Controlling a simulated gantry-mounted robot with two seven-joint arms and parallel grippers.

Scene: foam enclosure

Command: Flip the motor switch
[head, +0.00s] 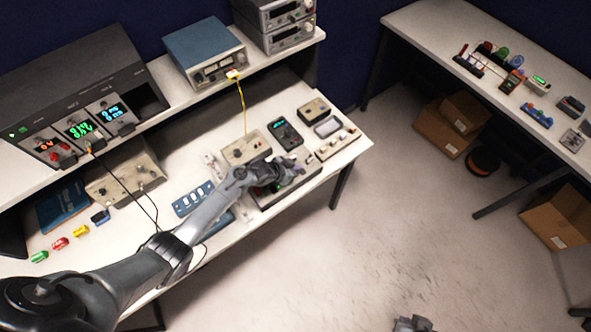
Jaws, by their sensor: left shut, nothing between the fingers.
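My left arm reaches in from the lower left across the workbench. My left gripper (285,172) is shut and empty, over a dark box (308,180) near the bench's front edge. Small coloured spots show on the box beside the fingers; the gripper and wrist hide part of its top. I cannot make out the motor switch or whether the fingers touch anything. A grey part at the bottom edge looks like my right gripper (413,324), mostly cut off and away from the bench.
Behind the gripper are a beige box (245,149) with a yellow cable, a dark handheld meter (286,134) and a beige panel (337,139). A blue switch strip (194,199) lies left. A raised shelf holds instruments, including a blue unit (204,53). Floor right of the bench is open.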

